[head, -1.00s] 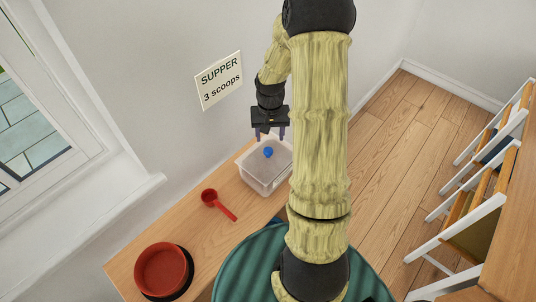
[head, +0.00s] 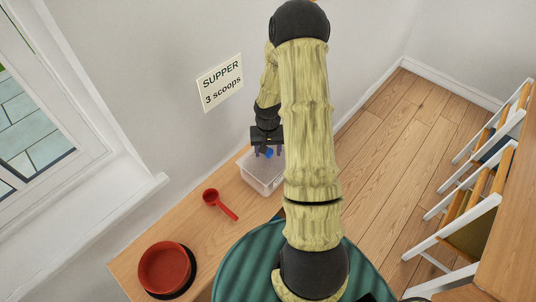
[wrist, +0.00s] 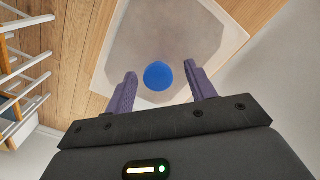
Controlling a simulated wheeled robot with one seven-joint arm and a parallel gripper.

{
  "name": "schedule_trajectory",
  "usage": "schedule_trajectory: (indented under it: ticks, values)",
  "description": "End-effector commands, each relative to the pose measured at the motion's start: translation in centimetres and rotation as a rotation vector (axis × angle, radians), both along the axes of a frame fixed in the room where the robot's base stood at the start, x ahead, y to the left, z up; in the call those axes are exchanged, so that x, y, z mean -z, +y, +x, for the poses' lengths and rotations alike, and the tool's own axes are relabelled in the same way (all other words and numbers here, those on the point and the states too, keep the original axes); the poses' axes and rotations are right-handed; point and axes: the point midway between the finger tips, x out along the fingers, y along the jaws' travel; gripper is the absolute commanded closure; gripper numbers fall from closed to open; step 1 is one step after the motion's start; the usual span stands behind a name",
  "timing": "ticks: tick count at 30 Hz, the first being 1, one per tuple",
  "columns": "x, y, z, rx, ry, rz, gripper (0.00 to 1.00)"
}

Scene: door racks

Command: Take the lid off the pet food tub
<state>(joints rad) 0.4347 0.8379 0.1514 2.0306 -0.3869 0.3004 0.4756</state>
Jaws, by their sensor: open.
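The pet food tub (head: 262,184) is a whitish translucent box on the wooden counter against the wall. Its lid (head: 257,166) is pale, with a round blue knob (head: 268,153) on top. In the wrist view the blue knob (wrist: 158,75) is between and just beyond the two purple fingertips, over the pale lid (wrist: 150,35). My gripper (head: 267,153) is open above the lid, fingers on either side of the knob with gaps. In the wrist view my gripper (wrist: 157,80) holds nothing. My arm hides the tub's right part in the head view.
A red scoop (head: 219,204) lies on the counter (head: 150,245), left of the tub. A red bowl (head: 165,268) sits at the near left. A wall sign (head: 220,82) reads "SUPPER 3 scoops". White racks (head: 470,210) stand at right, past open floor.

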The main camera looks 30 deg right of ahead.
Motion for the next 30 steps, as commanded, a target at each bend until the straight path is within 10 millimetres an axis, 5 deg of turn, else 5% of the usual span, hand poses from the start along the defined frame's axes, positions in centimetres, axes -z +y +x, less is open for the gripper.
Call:
schedule_trajectory:
  ticks: [19,26,30]
  values:
    - [0.76,0.20,0.07,-0.005,-0.001,0.000,0.45]
    - [0.75,-0.03,0.01,0.000,-0.001,0.000,0.90]
    - [0.75,-0.02,0.01,0.000,-0.001,0.000,0.93]
